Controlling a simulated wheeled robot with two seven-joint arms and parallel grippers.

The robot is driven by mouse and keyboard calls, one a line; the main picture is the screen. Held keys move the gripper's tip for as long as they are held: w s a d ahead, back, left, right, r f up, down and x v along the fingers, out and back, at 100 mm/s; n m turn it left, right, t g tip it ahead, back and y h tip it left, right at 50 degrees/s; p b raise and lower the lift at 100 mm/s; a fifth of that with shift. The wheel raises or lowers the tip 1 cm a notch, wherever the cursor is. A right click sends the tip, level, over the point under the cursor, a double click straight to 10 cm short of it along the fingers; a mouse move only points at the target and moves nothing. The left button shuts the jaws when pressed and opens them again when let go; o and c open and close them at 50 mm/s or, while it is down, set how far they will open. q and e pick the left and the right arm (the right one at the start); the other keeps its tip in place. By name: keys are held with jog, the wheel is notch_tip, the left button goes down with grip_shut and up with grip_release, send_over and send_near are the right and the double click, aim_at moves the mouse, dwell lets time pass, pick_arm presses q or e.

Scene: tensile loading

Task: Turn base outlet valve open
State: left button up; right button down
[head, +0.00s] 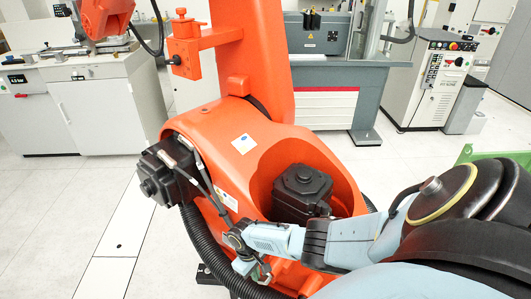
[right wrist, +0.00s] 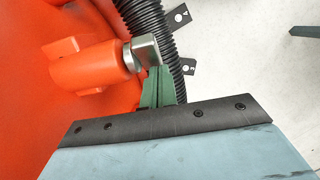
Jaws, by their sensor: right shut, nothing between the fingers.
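In the right wrist view, a valve (right wrist: 95,66) with an orange cylindrical body sticks out from the orange robot's base. A metal handle (right wrist: 146,50) with a flat, blocky end sits on its outer end. My right gripper (right wrist: 158,72) has green fingers, shut with nothing between them. Its tips are right by the lower edge of the handle; I cannot tell whether they touch. In the head view my right gripper (head: 262,273) is low beside the orange base, partly hidden by my wrist. I cannot make out the valve there. My left gripper is out of view.
The large orange robot (head: 262,150) fills the middle of the head view, with black motors (head: 302,190) on it. A black corrugated hose (head: 207,250) runs down its side, and the hose (right wrist: 150,22) passes just behind the handle. Pale floor (head: 60,215) lies open to the left.

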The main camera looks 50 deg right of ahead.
jog(key=shift+w+f+g+b, duration=0.15)
jog(key=shift+f+g+b, duration=0.1)
jog(key=shift+g+b, duration=0.55)
jog(key=shift+w+f+b, duration=0.1)
jog(key=shift+f+b, duration=0.05)
jog(key=shift+b, duration=0.25)
jog(key=shift+w, duration=0.15)
dwell(1.5)
